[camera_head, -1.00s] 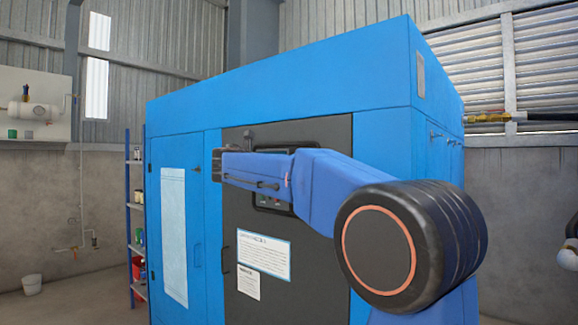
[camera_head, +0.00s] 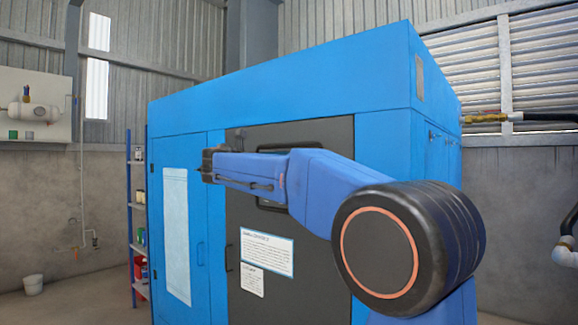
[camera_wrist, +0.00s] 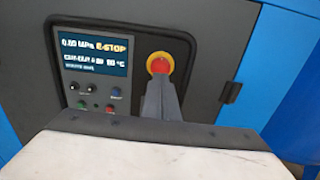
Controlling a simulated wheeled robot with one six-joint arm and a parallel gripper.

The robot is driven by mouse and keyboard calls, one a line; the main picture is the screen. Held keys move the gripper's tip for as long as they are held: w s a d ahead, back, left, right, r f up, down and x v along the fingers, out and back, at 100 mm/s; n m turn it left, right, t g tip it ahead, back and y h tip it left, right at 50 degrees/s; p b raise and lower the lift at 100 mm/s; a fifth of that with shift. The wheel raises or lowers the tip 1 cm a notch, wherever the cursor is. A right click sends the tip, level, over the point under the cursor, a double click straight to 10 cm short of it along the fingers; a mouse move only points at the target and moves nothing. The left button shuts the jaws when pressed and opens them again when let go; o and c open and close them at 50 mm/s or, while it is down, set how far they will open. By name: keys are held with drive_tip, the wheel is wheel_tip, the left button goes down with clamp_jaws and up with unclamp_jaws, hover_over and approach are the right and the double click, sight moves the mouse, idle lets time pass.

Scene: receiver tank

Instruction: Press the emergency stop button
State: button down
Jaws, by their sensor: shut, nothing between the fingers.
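The emergency stop button (camera_wrist: 159,64) is a red knob on a yellow ring, at the right of the dark control panel in the wrist view. My gripper (camera_wrist: 160,79) is shut and empty. Its fingertips overlap the lower edge of the button in the picture; I cannot tell whether they touch it. The panel's screen (camera_wrist: 95,53) shows "E-STOP" and a pressure reading that looks like 0.00 MPa. In the head view, my arm hides the button and most of the panel, on the front of the blue cabinet (camera_head: 290,85).
Small knobs and coloured buttons (camera_wrist: 98,98) sit below the screen. A black hinge (camera_wrist: 232,92) is right of the button. In the head view, a blue shelf rack (camera_head: 130,220) stands left of the cabinet, and a pipe (camera_head: 485,118) runs at the right.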

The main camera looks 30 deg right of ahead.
drive_tip(key=v, duration=0.9)
drive_tip(key=shift+w, duration=0.15)
drive_tip(key=s+d+f+m+g+y, duration=0.1)
drive_tip(key=s+f+m+y, duration=0.4)
drive_tip(key=s+f, duration=0.6)
drive_tip(key=s+d+f+m+y, duration=0.1)
drive_tip(key=s+f+m+y, duration=0.3)
drive_tip(key=s+f, duration=0.7)
drive_tip(key=s+a+f+m+y, duration=0.2)
drive_tip(key=s+a+f+m, duration=0.2)
drive_tip(key=f, duration=0.4)
drive_tip(key=s+a+f+m+y, duration=0.3)
drive_tip(key=s+f, duration=0.3)
drive_tip(key=f, duration=0.3)
drive_tip(key=s+a+f+m+y, duration=0.3)
drive_tip(key=s+a+f+m, duration=0.1)
drive_tip(key=f, duration=0.4)
drive_tip(key=shift+s+a+f+m, duration=0.35)
drive_tip(key=shift+s+m, duration=0.15)
drive_tip(key=shift+m, duration=0.5)
